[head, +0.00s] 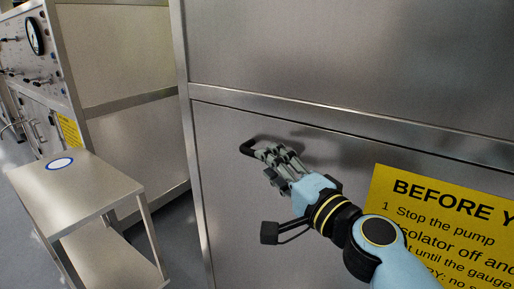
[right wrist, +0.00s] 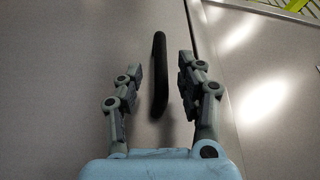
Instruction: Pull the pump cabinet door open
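The pump cabinet door (head: 225,190) is a flat brushed-steel panel below a horizontal steel rail, and it looks flush with its frame. Its black bar handle (head: 247,147) sits near the door's left edge, partly hidden by my fingers. My right gripper (head: 268,163) is at the handle, with its fingers pointing at the door. In the right wrist view the handle (right wrist: 160,75) lies between the two open fingers, with a gap visible on both sides. My left gripper is not in view.
A yellow warning sign (head: 440,225) is on the door at the right. A steel side table (head: 85,190) with a blue-rimmed white disc (head: 60,163) stands at left. Some grey floor shows between table and cabinet.

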